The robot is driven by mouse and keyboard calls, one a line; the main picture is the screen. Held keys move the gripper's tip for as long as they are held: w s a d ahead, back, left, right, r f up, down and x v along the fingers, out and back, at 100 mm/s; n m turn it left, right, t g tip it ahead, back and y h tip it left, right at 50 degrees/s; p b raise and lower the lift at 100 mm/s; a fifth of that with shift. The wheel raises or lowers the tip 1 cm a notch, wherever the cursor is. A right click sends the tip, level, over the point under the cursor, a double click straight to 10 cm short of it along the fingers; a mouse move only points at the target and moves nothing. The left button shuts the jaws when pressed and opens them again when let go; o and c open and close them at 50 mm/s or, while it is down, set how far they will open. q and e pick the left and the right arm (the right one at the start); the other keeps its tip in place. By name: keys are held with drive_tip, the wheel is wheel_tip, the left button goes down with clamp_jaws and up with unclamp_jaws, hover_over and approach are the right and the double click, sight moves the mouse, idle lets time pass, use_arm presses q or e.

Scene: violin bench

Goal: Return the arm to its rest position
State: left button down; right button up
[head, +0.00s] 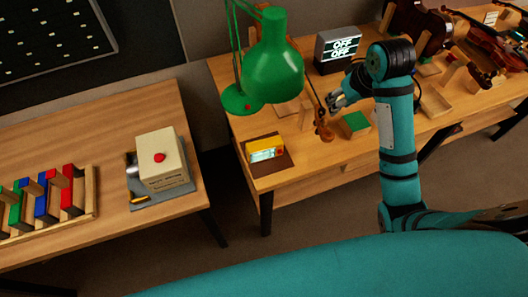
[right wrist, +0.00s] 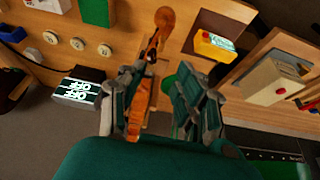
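My right arm (head: 398,130) reaches from the lower right over the right-hand bench. Its gripper (head: 337,101) is above the bench, beside a small brown wooden violin piece (head: 323,131). In the right wrist view the two fingers of the gripper (right wrist: 163,103) stand apart, with a gap between them. The brown wooden piece (right wrist: 161,24) shows beyond them, and brown wood also shows by the left finger; I cannot tell whether they touch. My left gripper is not in view.
A green lamp (head: 272,62) stands left of the gripper. A display reading OFF (head: 338,48) is behind it, and a green block (head: 355,123) is close to its right. A yellow device (head: 265,150) lies near the front edge. Violins (head: 494,42) are at the far right.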

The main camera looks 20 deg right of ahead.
idle(0.6)
drive_tip(key=s+a+f+n, duration=0.1)
drive_tip(key=s+a+f, duration=0.3)
drive_tip(key=s, duration=0.3)
drive_tip(key=s+a+f+g, duration=0.1)
drive_tip(key=s+a+f, duration=0.35)
drive_tip(key=s, duration=0.35)
drive_tip(key=s+a+f+n, duration=0.1)
drive_tip(key=s+a+f, duration=0.35)
drive_tip(key=s, duration=0.25)
wheel_tip(320, 180, down, 34)
drive_tip(key=s+g+b, duration=0.1)
drive_tip(key=s+b, duration=0.1)
drive_tip(key=b, duration=0.6)
drive_tip(key=s+d+f+b, duration=0.2)
drive_tip(key=s+f+b, duration=0.1)
drive_tip(key=s+f, duration=0.5)
drive_tip(key=s+d+f+g+b, duration=0.1)
drive_tip(key=s+d+f+b, duration=0.1)
drive_tip(key=s+f, duration=0.6)
wheel_tip(320, 180, down, 7)
drive_tip(key=shift+s+r+g+b, duration=0.15)
drive_tip(key=shift+g+b, duration=0.15)
drive_tip(key=shift+b, duration=0.45)
